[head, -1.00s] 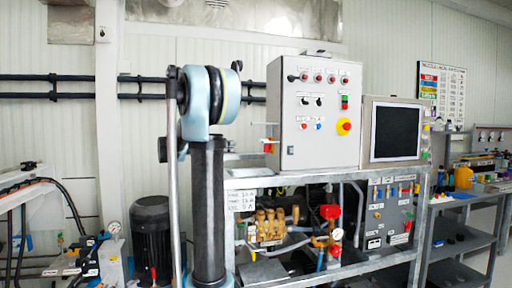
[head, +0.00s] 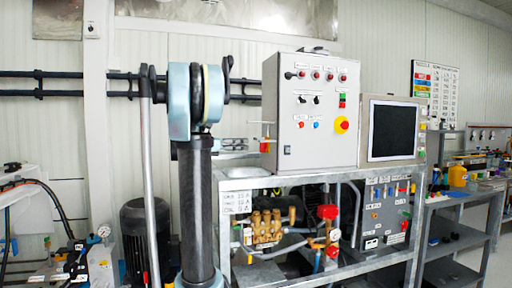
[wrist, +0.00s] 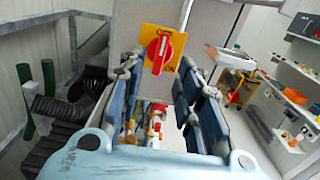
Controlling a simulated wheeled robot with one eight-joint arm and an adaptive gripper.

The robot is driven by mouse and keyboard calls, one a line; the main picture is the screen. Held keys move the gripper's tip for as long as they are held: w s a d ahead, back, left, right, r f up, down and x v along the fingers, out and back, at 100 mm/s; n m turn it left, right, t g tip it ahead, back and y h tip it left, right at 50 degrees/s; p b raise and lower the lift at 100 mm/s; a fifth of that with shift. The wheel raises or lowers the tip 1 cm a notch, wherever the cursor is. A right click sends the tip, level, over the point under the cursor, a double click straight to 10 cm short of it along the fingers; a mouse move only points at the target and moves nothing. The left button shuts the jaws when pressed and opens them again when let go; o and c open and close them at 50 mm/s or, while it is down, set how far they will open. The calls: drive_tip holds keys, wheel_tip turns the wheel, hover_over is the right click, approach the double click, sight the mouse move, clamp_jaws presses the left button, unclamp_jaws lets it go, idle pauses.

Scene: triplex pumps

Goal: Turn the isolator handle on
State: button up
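The isolator handle (wrist: 160,50) is a red rotary grip on a yellow plate (wrist: 179,41), on the grey side of the control cabinet. In the wrist view the grip runs roughly up and down in the picture, slightly tilted. In the head view the handle shows edge-on as a small red and yellow piece (head: 266,144) at the cabinet's left side. My gripper (wrist: 161,82) is open, its dark blue fingers on either side of the handle in the wrist view. Nothing is between the fingers, and they appear to stop short of the handle.
The control cabinet (head: 322,155) has buttons, lamps and a red and yellow knob (head: 342,124) on its front. A monitor (head: 393,131) stands right of it on a metal frame (head: 290,180). Pumps, valves and gauges sit below. Black pipes run along the back wall.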

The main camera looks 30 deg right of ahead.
sight(263, 145)
drive_tip(key=x, duration=0.8)
drive_tip(key=shift+c, duration=0.6)
clamp_jaws()
